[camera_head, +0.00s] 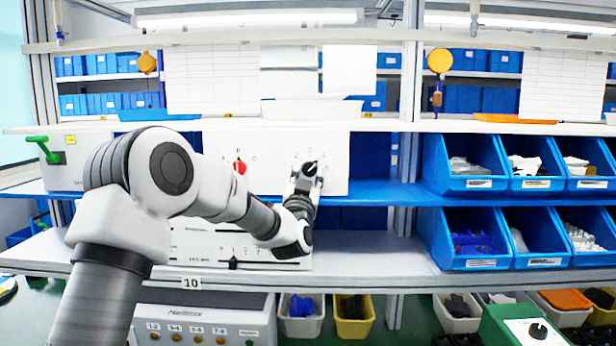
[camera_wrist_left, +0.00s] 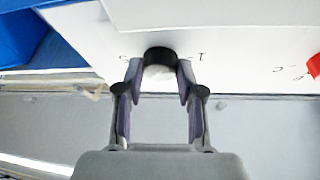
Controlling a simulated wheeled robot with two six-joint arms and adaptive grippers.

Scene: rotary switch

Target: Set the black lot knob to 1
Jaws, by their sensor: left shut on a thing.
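The black knob (camera_head: 310,168) is on the right part of a white upright panel (camera_head: 335,180) on the middle shelf, with small marks around it that are too small to read surely. My left gripper (camera_head: 306,178) is at this knob, its fingers on both sides of it. In the left wrist view the black knob (camera_wrist_left: 160,56) sits between the fingertips of my left gripper (camera_wrist_left: 158,72), which is shut on it. Marks show to either side of it there. The knob's pointer is not clear. My right gripper is not in view.
A red knob (camera_head: 240,167) is on the same panel, to the left. A lower panel has a black slider or knob (camera_head: 233,262). Blue bins (camera_head: 480,184) stand at right, a box with a green handle (camera_head: 48,150) at left, a green box (camera_head: 520,328) at lower right.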

